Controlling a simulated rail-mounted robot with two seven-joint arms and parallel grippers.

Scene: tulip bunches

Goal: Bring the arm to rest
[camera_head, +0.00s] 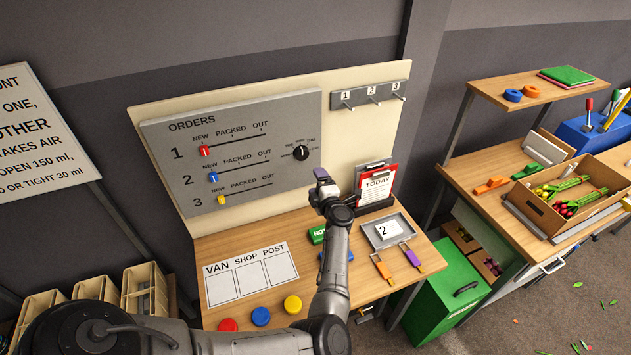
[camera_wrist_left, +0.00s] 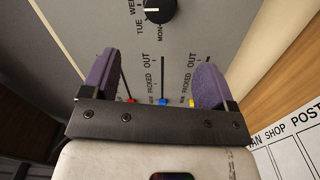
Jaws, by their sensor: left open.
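My left arm (camera_head: 335,265) reaches up over the desk from the bottom of the head view. Its left gripper (camera_head: 322,180) is in front of the orders board's lower right part, above the desk. In the left wrist view the gripper (camera_wrist_left: 152,82) has its two purple-padded fingers spread wide with nothing between them. The grey orders board (camera_head: 250,125) fills the view beyond the fingers. I cannot tell the exact gap to the board. My right gripper is in neither view.
The board has a dial (camera_head: 300,152) and red (camera_head: 205,150), blue (camera_head: 213,177) and yellow (camera_head: 222,199) sliders near NEW. A card holder (camera_head: 376,205), a grey tray (camera_head: 388,231) and a VAN SHOP POST sheet (camera_head: 251,274) are on the desk. A green box (camera_head: 445,290) stands right.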

